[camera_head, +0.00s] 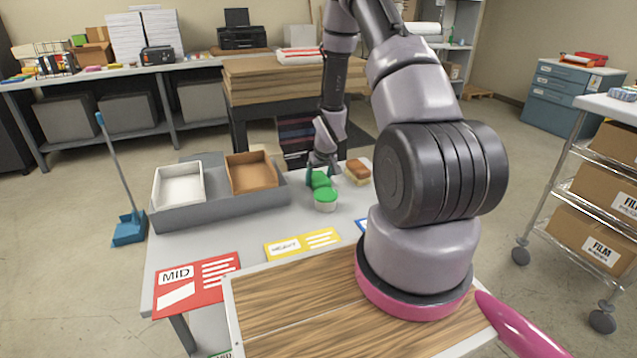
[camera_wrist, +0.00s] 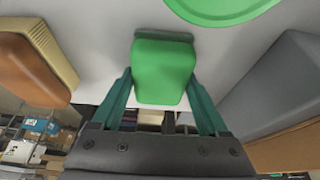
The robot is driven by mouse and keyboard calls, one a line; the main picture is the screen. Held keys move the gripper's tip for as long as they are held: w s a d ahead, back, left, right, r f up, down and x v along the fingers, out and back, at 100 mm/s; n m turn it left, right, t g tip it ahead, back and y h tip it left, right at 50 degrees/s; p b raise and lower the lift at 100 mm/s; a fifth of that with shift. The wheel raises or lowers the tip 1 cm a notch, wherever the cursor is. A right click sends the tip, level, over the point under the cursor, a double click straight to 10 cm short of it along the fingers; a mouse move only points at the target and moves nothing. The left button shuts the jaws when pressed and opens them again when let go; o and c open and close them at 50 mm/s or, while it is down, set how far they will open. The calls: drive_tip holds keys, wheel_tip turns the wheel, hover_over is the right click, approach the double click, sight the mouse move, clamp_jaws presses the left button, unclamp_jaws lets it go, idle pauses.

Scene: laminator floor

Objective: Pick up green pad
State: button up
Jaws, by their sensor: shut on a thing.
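The green pad (camera_wrist: 163,72) is a rounded green block between the two teal fingers of my gripper (camera_wrist: 160,92) in the wrist view. The fingers touch its sides. In the head view my gripper (camera_head: 322,174) points down at the table, with the green pad (camera_head: 319,180) between its fingers. A shadow lies along the pad's edge in the wrist view; I cannot tell whether it is clear of the table. A round tub with a green lid (camera_head: 325,196) stands just in front of the pad.
A brown and cream brush or block (camera_head: 357,172) lies to the right of the gripper. A grey tray (camera_head: 215,201) with a white bin (camera_head: 178,185) and a brown bin (camera_head: 251,172) sits to the left. Red (camera_head: 196,284) and yellow (camera_head: 301,244) cards lie in front.

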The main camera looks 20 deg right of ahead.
sight(319, 176)
wheel_tip(319, 176, up, 10)
idle(0.6)
